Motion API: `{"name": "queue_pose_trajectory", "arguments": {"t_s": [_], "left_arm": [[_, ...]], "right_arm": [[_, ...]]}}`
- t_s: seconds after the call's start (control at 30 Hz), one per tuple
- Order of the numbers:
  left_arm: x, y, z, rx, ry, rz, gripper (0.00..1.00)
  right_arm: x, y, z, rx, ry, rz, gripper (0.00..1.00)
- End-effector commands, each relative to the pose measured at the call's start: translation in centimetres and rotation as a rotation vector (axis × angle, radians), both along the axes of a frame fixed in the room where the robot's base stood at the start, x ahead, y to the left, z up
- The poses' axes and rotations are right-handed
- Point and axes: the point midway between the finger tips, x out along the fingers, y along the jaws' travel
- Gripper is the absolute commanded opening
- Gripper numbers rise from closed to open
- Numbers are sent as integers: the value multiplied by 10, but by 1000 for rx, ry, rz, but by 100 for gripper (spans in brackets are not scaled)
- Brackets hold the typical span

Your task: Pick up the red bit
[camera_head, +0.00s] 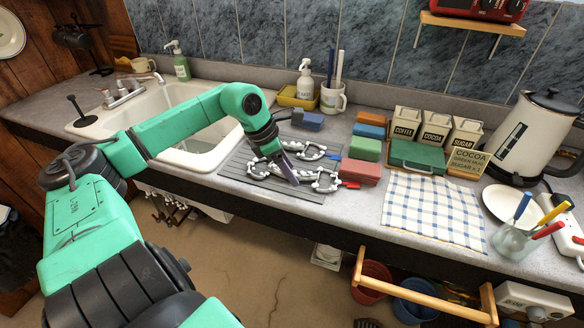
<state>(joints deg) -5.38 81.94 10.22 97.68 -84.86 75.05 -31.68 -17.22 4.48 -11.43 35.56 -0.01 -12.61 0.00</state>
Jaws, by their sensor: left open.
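The red bit (326,183) is a silver bit with a red tip at its right end. It lies at the front of a grey ribbed mat (240,178) on the counter, near the mat's front right corner. A second silver bit (312,153), with a blue tip, lies just behind it. My left gripper (288,171) points down over the front bit, left of its red-tipped end, and hides part of it. The gripper is open; whether its fingers touch the bit cannot be told. My right gripper is out of view.
Red and green blocks (361,172) stand right of the mat, beside a checked cloth (430,211). Canisters (436,131) stand behind. A sink (185,105) lies to the left. A white mug (333,98) stands behind the mat. The counter's front edge is close to the bits.

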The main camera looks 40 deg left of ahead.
Motion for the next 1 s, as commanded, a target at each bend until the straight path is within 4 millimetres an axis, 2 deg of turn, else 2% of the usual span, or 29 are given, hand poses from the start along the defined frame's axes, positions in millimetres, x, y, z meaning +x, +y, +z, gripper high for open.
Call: {"name": "queue_pose_trajectory", "arguments": {"t_s": [0.2, 0.37, 0.4, 0.53, 1.0], "left_arm": [[4, -3, -11, 1, 0, -2, 64], [3, -3, -11, 1, 0, -2, 64], [3, -3, -11, 1, 0, -2, 49], [3, -3, -11, 1, 1, -2, 0], [3, -3, -12, 1, 3, -1, 0]], "right_arm": [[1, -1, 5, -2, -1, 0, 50], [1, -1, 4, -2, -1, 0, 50], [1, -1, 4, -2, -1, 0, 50], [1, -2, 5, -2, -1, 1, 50], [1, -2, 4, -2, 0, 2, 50]]}}
